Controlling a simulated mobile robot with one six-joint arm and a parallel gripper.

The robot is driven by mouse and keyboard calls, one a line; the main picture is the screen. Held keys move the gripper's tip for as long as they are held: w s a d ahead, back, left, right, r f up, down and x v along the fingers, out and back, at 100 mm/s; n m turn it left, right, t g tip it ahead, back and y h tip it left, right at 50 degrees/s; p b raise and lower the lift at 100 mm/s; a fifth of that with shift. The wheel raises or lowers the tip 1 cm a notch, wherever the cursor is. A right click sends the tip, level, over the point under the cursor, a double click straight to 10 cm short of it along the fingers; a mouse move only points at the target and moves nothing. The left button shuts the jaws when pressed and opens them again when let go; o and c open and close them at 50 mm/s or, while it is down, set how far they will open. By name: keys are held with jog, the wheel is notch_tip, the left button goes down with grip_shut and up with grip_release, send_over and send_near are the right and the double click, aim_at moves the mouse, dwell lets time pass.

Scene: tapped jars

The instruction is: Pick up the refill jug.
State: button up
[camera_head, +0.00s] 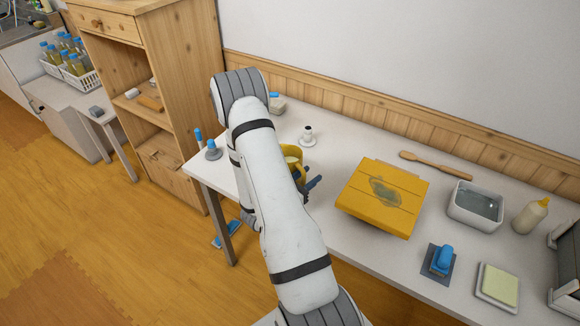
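A yellow jug (292,153), which looks like the refill jug, stands on the white table behind my arm. Its rim and pale inside show, and the arm hides much of its body. My gripper (308,180) is dark and sits right by the jug's front right side. The arm covers part of the gripper. I cannot tell whether its fingers touch the jug or whether they are open or shut.
A yellow board (372,215) with a dark stain lies right of my gripper. A wooden spoon (436,164), grey basin (477,204), squeeze bottle (530,215) and blue-handled brush (442,259) lie further right. A wooden cabinet (160,90) stands left.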

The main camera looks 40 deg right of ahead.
grip_shut()
dwell(0.3)
dwell(1.1)
